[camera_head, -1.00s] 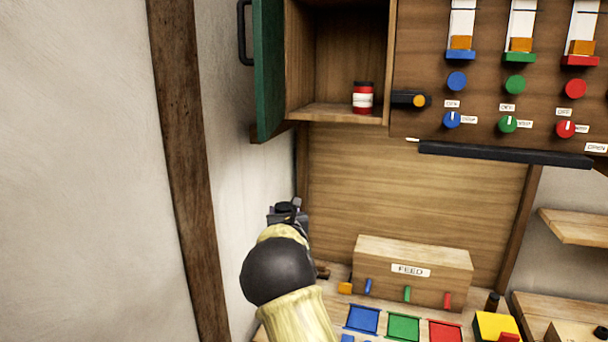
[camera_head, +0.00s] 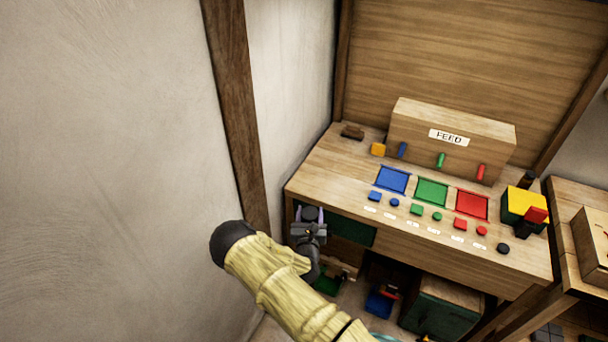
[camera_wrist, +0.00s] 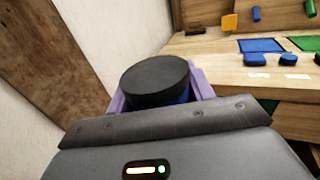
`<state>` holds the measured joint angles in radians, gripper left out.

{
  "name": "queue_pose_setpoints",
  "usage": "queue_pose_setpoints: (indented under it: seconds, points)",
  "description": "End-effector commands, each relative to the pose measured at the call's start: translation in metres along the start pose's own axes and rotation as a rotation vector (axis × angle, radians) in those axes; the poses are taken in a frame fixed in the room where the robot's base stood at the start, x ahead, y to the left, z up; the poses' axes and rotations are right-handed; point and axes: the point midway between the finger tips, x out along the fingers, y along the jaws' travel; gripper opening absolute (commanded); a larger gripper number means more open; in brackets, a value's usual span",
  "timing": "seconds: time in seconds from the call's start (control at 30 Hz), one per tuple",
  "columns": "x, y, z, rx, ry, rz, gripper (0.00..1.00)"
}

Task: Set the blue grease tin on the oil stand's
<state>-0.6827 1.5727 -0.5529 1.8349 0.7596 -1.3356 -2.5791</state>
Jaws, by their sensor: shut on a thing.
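My gripper (camera_head: 309,219) is shut on the blue grease tin (camera_wrist: 154,82), seen from above in the wrist view. The tin has a round black lid, and a strip of its blue side shows below it. The purple fingers stand on both sides of the tin. In the head view the tin's dark lid (camera_head: 310,212) shows between the fingers, beside the workbench's left end. Most of its body is hidden by the gripper. I cannot pick out the oil stand in these views.
The workbench (camera_head: 330,178) bears a FEED box (camera_head: 450,143), blue, green and red trays, and several small buttons. A wooden post (camera_head: 238,110) and white wall are left. Boxes stand under the bench.

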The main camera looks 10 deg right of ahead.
Motion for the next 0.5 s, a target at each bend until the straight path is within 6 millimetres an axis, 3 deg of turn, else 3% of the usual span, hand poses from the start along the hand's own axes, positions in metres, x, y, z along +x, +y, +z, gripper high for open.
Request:
queue_pose_setpoints:
  seconds: [0.03, 0.17, 0.3, 0.5]
  points:
    - [-0.021, -0.011, -0.026, -0.012, 0.006, 0.006, 0.21]
    - [-0.075, -0.039, -0.058, -0.016, 0.007, 0.06, 0.21]
    - [-0.117, -0.056, -0.065, -0.012, 0.005, 0.153, 0.21]
    - [-0.14, -0.062, -0.061, 0.0, 0.0, 0.221, 0.21]
